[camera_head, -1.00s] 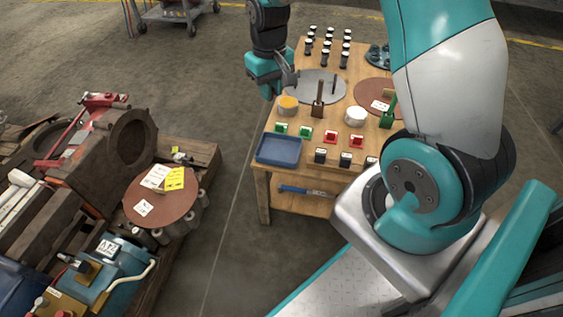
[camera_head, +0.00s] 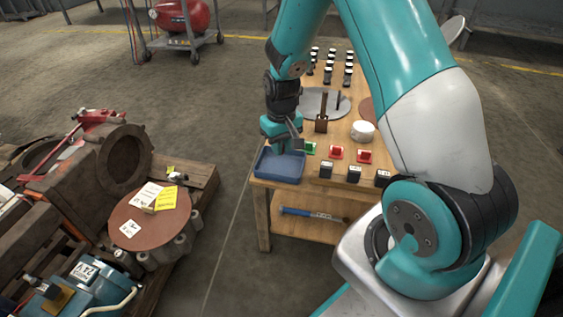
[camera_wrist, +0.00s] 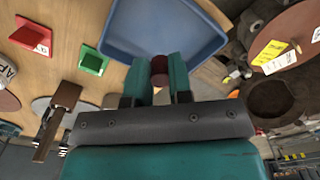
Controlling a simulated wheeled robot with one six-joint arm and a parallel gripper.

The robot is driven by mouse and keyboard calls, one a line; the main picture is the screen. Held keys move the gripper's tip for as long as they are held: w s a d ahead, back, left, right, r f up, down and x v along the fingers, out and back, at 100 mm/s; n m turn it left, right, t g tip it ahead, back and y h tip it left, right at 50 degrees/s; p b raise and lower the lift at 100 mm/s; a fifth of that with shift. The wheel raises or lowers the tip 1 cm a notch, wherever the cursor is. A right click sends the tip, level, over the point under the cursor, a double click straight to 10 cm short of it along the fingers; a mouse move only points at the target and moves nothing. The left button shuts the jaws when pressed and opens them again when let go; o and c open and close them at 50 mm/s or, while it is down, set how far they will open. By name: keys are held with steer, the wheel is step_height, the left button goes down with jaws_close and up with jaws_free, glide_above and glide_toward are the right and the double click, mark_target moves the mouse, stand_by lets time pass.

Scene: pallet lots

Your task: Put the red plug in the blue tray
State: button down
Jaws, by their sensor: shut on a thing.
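My gripper (camera_head: 283,147) is at the near left corner of the wooden table, over the back part of the blue tray (camera_head: 264,176). In the wrist view my two fingers (camera_wrist: 159,82) are closed on a small, round, dark red plug (camera_wrist: 159,64). The plug's end overlaps the edge of the blue tray (camera_wrist: 205,50) in that view, and I cannot tell its height above the tray. The visible part of the tray is empty. In the head view the plug is hidden by my gripper.
Red blocks (camera_head: 364,156) and a green block (camera_head: 309,149) stand right of the tray, with black-and-white blocks (camera_head: 354,174) in front. A brown upright post (camera_head: 321,115) and a white round tin (camera_head: 363,131) stand behind. A loaded pallet (camera_head: 190,175) stands across the floor gap.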

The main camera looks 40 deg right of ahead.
mark_target(282, 168)
steer(key=shift+f+b, duration=0.8)
steer(key=shift+f, duration=1.3)
steer(key=shift+f, duration=0.15)
steer(key=c, duration=1)
jaws_free()
steer(key=shift+c, duration=0.2)
step_height(282, 168, up, 12)
steer(key=p, duration=0.4)
steer(key=shift+p, duration=0.3)
steer(key=s+a+r+n+y, duration=0.1)
steer(key=s+a+r+n, duration=0.1)
steer(key=a+r, duration=0.55)
steer(key=s+a+r+n+y, duration=0.1)
steer(key=s+a+r+n, duration=0.1)
steer(key=s+a, duration=0.3)
steer(key=s+a+r+n+y, duration=0.1)
steer(key=s+a+r+n, duration=0.1)
steer(key=s+a+r, duration=0.3)
steer(key=s+a+r+n+y, duration=0.1)
steer(key=s+a, duration=0.4)
steer(key=s, duration=0.5)
step_height(282, 168, up, 3)
steer(key=shift+f+n, duration=0.15)
steer(key=shift+n, duration=0.55)
